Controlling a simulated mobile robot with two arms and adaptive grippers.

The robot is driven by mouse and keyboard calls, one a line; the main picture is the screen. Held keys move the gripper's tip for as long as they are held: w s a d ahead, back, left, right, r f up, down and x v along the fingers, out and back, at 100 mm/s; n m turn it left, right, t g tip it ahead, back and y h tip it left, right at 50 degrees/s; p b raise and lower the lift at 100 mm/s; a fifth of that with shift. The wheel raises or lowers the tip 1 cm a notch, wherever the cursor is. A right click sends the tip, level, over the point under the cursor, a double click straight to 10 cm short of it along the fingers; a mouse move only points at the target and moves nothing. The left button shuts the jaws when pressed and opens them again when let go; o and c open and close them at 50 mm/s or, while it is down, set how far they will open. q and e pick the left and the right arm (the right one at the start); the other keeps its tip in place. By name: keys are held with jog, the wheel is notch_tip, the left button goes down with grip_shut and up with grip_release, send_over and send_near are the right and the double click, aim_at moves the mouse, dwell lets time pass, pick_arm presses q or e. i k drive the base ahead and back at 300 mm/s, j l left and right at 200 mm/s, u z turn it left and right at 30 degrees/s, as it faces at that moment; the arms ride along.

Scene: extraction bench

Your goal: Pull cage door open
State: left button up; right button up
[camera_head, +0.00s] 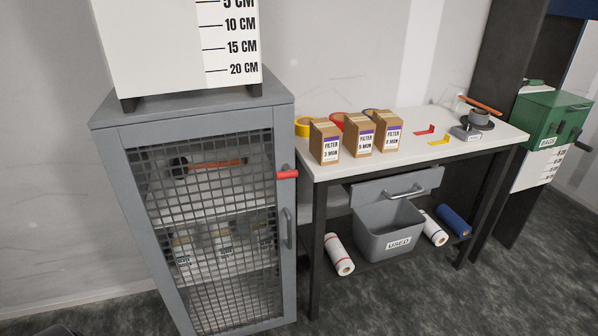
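The grey cage (112,112) stands at the left, with a mesh door (217,230) facing me. The door looks shut in its frame. A grey vertical handle (286,229) sits on the door's right side. A red latch piece (286,174) sticks out to the right above the handle. Through the mesh I see an orange-handled tool (215,164) with a dark head on the upper shelf, and several small labelled boxes lower down, partly hidden by the mesh. Neither of my grippers is in view.
A white-topped bench (415,150) stands right of the cage, carrying three filter boxes (359,135) and tape rolls. A grey bin (388,228) and paper rolls sit on its lower shelf. A white box (150,45) stands on the cage. Dark floor (400,300) is open in front.

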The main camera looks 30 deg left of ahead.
aim_at(111, 143)
jog(key=u, duration=1.6)
